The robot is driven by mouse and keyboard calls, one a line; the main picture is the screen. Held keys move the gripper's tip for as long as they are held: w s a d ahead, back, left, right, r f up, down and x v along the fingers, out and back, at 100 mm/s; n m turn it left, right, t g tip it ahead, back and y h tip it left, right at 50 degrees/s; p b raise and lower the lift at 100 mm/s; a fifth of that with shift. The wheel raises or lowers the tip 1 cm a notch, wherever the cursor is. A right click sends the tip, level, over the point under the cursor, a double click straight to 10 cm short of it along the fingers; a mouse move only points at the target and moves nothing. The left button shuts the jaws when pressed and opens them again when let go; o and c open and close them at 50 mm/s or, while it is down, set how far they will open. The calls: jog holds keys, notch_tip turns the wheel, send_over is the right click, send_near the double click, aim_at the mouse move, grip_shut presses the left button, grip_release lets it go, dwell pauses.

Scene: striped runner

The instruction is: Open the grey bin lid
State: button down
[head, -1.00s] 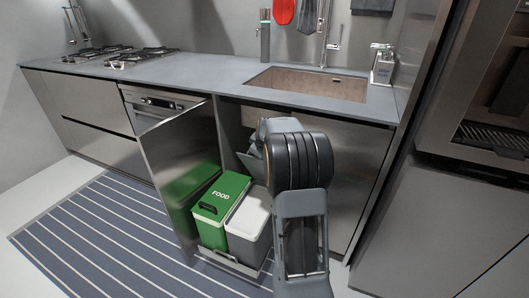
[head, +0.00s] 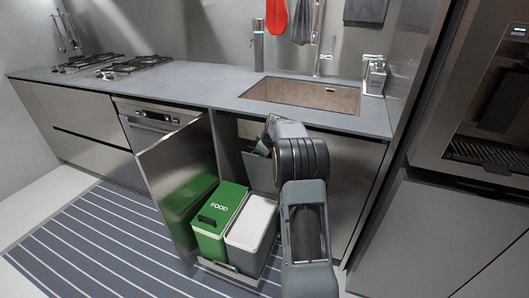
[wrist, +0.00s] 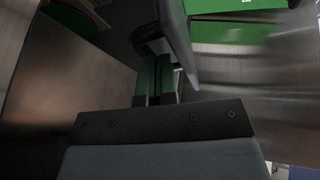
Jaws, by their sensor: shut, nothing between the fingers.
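The grey bin (head: 245,245) stands in the pulled-out cabinet drawer, right of the green FOOD bin (head: 212,236). Its top shows as a pale white area. A flat grey panel (head: 259,172) stands steeply behind it and looks like its raised lid; the hinge is hidden. My gripper (wrist: 155,82) is shut and empty in the wrist view, close beside a grey panel edge. I cannot tell whether they touch. In the head view, my gripper is at the upper left of the dark wrist, by the panel's top, and its fingertips are mostly hidden.
The open cabinet door (head: 172,170) stands left of the bins. The countertop (head: 200,88) with its sink (head: 305,94) lies above the cabinet opening. The tall oven unit (head: 450,230) borders the right side. The striped runner (head: 105,250) covers clear floor at left.

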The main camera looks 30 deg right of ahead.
jog(key=p+v, duration=0.1)
jog(key=v, duration=0.2)
jog(key=p+v, duration=0.1)
jog(key=v, duration=0.2)
jog(key=p+v, duration=0.1)
jog(key=v, duration=0.2)
jog(key=shift+w+d+r+p, duration=0.1)
jog(key=shift+d+r+p, duration=0.2)
jog(key=shift+d+r, duration=0.15)
jog(key=shift+a+m, duration=0.1)
jog(key=shift+m, duration=0.4)
jog(key=s+a+f+m+g+p, duration=0.2)
jog(key=s+a+m+g, duration=0.1)
jog(key=s+a+m, duration=0.4)
jog(key=s+a+r+n+p, duration=0.2)
jog(key=s+a+r+p, duration=1.3)
jog(key=s+a+r, duration=0.3)
jog(key=s+r, duration=0.2)
jog(key=s, duration=0.2)
jog(key=shift+s+a+t, duration=0.2)
jog(key=shift+a+t, duration=0.05)
jog(key=shift+t, duration=0.15)
jog(key=shift+a, duration=0.1)
